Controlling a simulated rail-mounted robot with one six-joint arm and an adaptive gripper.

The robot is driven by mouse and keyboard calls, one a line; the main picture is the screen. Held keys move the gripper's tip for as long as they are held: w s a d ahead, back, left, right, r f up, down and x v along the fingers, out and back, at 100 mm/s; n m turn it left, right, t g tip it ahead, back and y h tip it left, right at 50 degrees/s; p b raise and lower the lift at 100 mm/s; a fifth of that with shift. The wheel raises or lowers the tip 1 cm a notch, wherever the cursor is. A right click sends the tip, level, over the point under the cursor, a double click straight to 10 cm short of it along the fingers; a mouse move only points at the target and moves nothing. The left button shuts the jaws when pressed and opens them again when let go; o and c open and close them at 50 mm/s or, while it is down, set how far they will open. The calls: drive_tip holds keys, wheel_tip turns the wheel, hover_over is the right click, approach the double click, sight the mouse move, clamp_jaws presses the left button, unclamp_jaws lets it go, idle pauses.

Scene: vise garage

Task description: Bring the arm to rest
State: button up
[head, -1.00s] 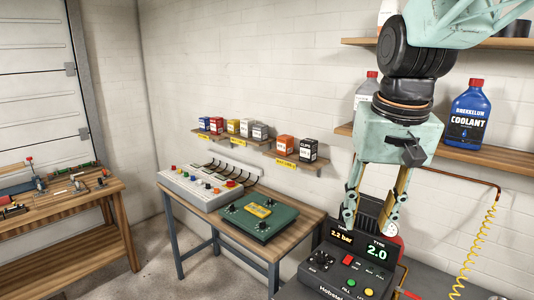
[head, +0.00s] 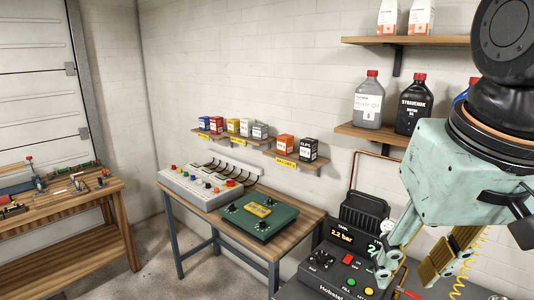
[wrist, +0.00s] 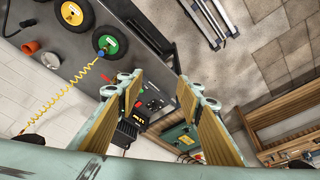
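My gripper (head: 420,275) is at the right of the head view, in front of the tyre inflator console (head: 345,262), partly covering its display. It points downward. In the wrist view my gripper (wrist: 158,85) shows two fingers with tan pads standing wide apart, with nothing between them. It is open and empty, held above the workbench and floor. The console, small and dark, also shows in the wrist view (wrist: 128,130).
A wooden table (head: 305,217) holds a button panel (head: 200,187) and a green box (head: 259,217). Shelves with bottles (head: 368,100) and small boxes (head: 285,147) line the wall. A yellow coiled hose (wrist: 75,88) and wheels (wrist: 110,40) lie on the grey bench.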

drive_tip(key=s+f, duration=0.1)
drive_tip(key=s, duration=0.6)
drive_tip(key=shift+s+f+t, duration=0.2)
drive_tip(key=shift+f+t, duration=0.1)
idle(0.6)
